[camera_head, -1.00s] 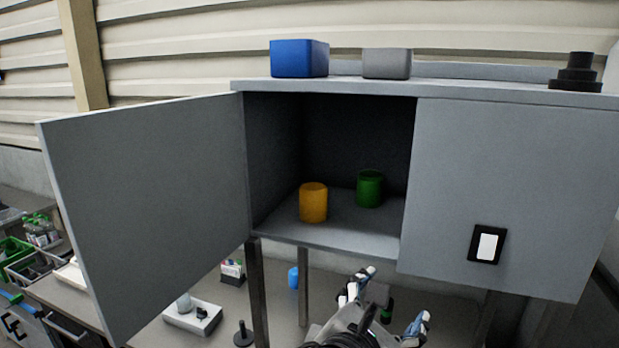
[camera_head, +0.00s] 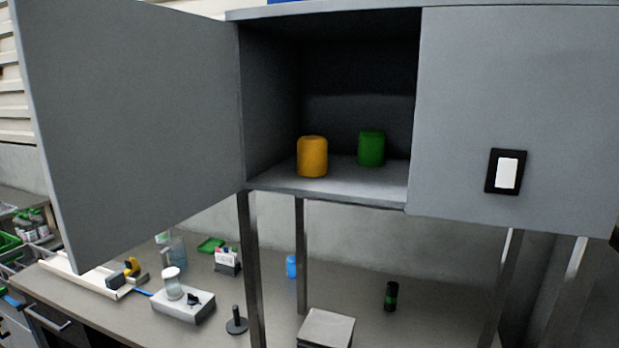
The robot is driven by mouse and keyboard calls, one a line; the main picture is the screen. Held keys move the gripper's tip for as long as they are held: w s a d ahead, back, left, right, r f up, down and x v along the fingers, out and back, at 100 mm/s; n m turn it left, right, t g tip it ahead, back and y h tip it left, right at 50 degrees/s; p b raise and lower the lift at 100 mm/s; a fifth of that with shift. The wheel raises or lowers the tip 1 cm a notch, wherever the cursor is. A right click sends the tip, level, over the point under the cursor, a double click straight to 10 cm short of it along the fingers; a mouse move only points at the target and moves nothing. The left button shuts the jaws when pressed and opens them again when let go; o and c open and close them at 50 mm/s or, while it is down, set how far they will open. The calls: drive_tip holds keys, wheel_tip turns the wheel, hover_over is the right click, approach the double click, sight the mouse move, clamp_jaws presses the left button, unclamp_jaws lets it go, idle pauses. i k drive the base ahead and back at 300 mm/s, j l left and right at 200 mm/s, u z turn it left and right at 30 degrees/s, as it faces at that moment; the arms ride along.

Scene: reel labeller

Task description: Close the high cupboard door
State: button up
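The grey cupboard (camera_head: 330,197) stands raised on metal legs above a workbench. Its left door (camera_head: 135,120) is swung wide open to the left, hinged at the left edge of the opening. Its right door (camera_head: 460,90) is shut and carries a black and white handle plate (camera_head: 505,172). An orange cylinder (camera_head: 312,157) and a green cylinder (camera_head: 371,148) stand upright inside the open compartment. My gripper is not in view.
The workbench (camera_head: 400,325) below holds a grey box (camera_head: 327,329), a dark bottle (camera_head: 391,296), a blue bottle (camera_head: 291,266), a scale-like device (camera_head: 184,306) and a small black stand (camera_head: 236,321). Open bins (camera_head: 10,243) stand at the far left.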

sight(133, 104)
drive_tip(key=j+z, duration=0.2)
drive_tip(key=j, duration=0.65)
drive_tip(key=j+z, duration=0.25)
drive_tip(key=j, duration=0.6)
drive_tip(key=j+z, duration=0.2)
drive_tip(key=j, duration=0.7)
